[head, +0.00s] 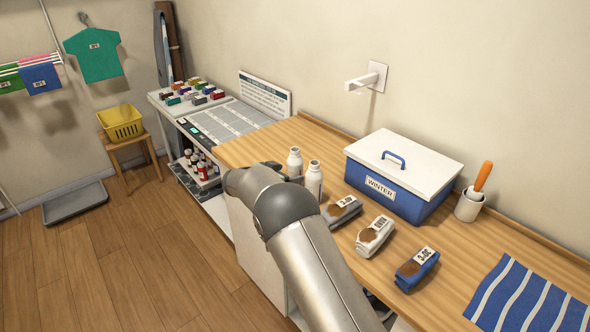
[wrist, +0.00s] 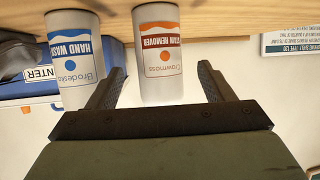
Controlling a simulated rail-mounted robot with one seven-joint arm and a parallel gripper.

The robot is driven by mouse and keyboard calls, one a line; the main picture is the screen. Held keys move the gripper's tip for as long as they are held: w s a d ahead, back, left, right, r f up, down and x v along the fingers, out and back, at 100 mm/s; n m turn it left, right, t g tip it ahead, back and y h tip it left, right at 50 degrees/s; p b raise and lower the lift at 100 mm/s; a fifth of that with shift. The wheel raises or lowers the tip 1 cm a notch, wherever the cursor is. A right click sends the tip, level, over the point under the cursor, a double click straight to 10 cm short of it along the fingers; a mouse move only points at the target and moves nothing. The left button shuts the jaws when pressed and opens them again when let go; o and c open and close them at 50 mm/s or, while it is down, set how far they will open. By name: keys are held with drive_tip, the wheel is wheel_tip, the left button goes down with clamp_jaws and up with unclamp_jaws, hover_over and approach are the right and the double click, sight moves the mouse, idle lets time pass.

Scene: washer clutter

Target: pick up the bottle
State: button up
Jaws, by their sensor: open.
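Two white bottles stand close together near the left edge of the wooden counter. One has a brown-red "stain remover" label; in the wrist view this stain remover bottle (wrist: 160,55) appears between my open fingertips. Whether the fingers reach around it or stop short of it I cannot tell. The hand wash bottle (wrist: 77,55), with a blue label, is outside the left finger. In the head view the stain remover seems to be the left bottle (head: 295,163) and the hand wash the right bottle (head: 314,180); their labels are unreadable there. My gripper (wrist: 162,72) is open and empty; my arm hides its fingers in the head view.
A blue "WINTER" box (head: 395,190) with a white lid stands right of the bottles. Several small labelled packs, such as the blue pack (head: 416,270), lie along the counter (head: 455,268). A cup with an orange-handled tool (head: 469,205) stands behind. A sign (wrist: 290,35) is at right in the wrist view.

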sight(290, 172)
drive_tip(key=p+x, duration=0.2)
drive_tip(key=x, duration=0.1)
drive_tip(key=shift+w+d, duration=0.35)
drive_tip(key=shift+w+d+f+p, duration=0.3)
drive_tip(key=shift+w+f+p, duration=0.05)
drive_tip(key=shift+w+p, duration=0.1)
drive_tip(key=c, duration=1.2)
drive_tip(key=shift+r, duration=0.1)
wheel_tip(290, 172, up, 10)
drive_tip(key=b, duration=0.3)
drive_tip(key=shift+b, duration=0.4)
